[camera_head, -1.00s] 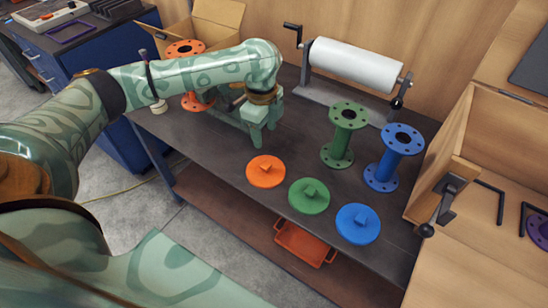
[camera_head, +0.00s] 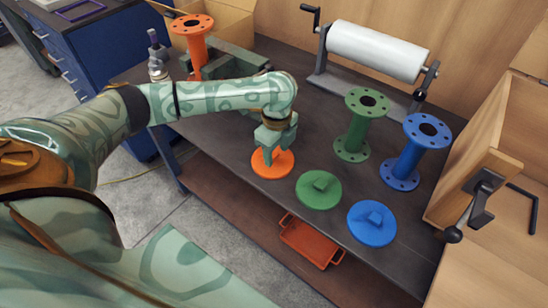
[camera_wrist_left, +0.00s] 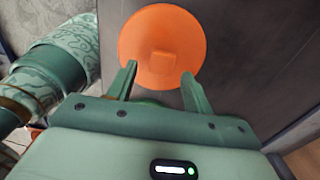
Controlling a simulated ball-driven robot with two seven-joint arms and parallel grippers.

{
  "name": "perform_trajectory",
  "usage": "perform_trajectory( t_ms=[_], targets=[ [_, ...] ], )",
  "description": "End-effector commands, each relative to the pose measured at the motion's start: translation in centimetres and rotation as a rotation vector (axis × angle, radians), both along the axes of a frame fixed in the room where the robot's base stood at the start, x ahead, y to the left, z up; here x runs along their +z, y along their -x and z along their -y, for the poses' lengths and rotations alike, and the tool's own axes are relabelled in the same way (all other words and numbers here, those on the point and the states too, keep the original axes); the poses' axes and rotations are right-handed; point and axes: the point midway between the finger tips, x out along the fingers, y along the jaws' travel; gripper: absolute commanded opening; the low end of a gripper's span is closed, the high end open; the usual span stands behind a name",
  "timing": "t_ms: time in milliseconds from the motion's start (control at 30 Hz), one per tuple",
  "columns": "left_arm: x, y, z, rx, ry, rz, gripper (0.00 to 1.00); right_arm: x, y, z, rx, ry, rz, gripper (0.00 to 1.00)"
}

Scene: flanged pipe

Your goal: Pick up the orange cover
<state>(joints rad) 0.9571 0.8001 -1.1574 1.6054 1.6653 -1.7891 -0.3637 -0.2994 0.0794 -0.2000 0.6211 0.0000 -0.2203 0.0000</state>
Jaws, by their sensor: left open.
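The orange cover (camera_head: 284,163) is a flat round disc lying on the dark table near its front edge. In the left wrist view the orange cover (camera_wrist_left: 163,45) shows whole, with a small block-shaped handle in its middle. My left gripper (camera_head: 268,158) is above the cover, pointing down. In the left wrist view its two fingers (camera_wrist_left: 157,78) are open, apart, with the handle ahead between them and nothing held. In the head view the gripper hides part of the cover and its handle. My right gripper is not in view.
Green (camera_head: 318,190) and blue (camera_head: 371,223) covers lie to the right. Green (camera_head: 355,130) and blue (camera_head: 408,155) flanged pipes stand behind them. An orange pipe (camera_head: 193,45) stands at the back left. A white roll (camera_head: 375,50) is at the back, a wooden box (camera_head: 480,160) at right.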

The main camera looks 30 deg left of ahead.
Motion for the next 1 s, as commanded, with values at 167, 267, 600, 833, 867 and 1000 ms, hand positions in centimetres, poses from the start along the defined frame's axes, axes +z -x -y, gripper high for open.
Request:
perform_trajectory(
  t_ms=[167, 267, 600, 833, 867, 1000],
  targets=[
    [-1.8, 0.1, 0.1, -0.002, 0.0, 0.0, 0.51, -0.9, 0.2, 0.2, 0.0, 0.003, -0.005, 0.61],
    [-1.7, 0.1, 0.0, -0.002, 0.0, 0.0, 0.51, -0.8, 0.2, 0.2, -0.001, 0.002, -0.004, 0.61],
    [-1.6, 0.1, 0.1, -0.002, 0.0, 0.0, 0.03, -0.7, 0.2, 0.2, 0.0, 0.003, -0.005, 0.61],
    [-1.3, 0.0, 0.1, -0.001, 0.001, 0.001, 0.03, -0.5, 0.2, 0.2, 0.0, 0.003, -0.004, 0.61],
    [-1.1, 0.0, 0.1, -0.001, 0.001, 0.001, 0.03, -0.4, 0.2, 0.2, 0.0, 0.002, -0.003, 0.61],
    [0.7, 0.0, 0.1, -0.001, 0.001, 0.004, 0.03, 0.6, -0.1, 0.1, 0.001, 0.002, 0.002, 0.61]
  ],
)
